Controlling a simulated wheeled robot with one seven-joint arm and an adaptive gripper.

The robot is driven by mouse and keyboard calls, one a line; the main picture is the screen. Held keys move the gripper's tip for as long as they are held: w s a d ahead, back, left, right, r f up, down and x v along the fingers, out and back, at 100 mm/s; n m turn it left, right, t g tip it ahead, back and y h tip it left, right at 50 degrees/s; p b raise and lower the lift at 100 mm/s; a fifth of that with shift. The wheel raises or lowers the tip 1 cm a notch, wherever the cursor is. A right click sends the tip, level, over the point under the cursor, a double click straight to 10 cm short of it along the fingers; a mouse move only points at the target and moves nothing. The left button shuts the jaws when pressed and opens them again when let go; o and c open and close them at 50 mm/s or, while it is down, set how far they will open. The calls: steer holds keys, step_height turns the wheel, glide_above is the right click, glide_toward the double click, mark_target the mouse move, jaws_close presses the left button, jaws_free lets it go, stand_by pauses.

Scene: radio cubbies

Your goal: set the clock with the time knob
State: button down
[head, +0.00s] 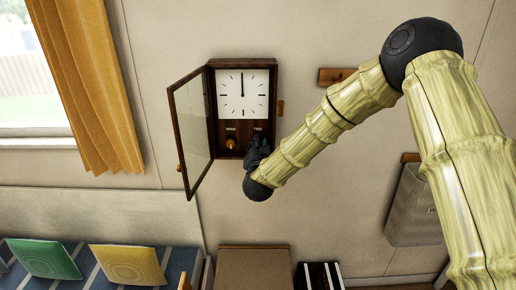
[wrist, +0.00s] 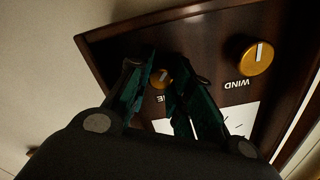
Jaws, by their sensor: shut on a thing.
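The wall clock (head: 242,95) has a dark wooden case and a white face, and both hands appear to point straight up. Its glass door (head: 192,130) stands open to the left. Below the face, the brass WIND knob (head: 230,143) is on the left; it also shows in the wrist view (wrist: 256,58). My gripper (head: 257,147) is at the TIME label on the right and hides the time knob in the head view. In the wrist view, the small brass time knob (wrist: 160,76) sits between my fingertips (wrist: 164,75), which are shut on it.
A small wooden wall rack (head: 337,76) is right of the clock. A grey bag (head: 413,208) hangs at the lower right. An orange curtain (head: 93,85) and a bench with green (head: 43,259) and yellow (head: 128,263) cushions are at left. A brown box top (head: 253,268) is below.

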steer(key=shift+r, duration=0.1)
steer(key=c, duration=1.3)
jaws_free()
steer(key=shift+o, duration=0.2)
steer(key=s, duration=1.2)
steer(key=shift+f, duration=0.2)
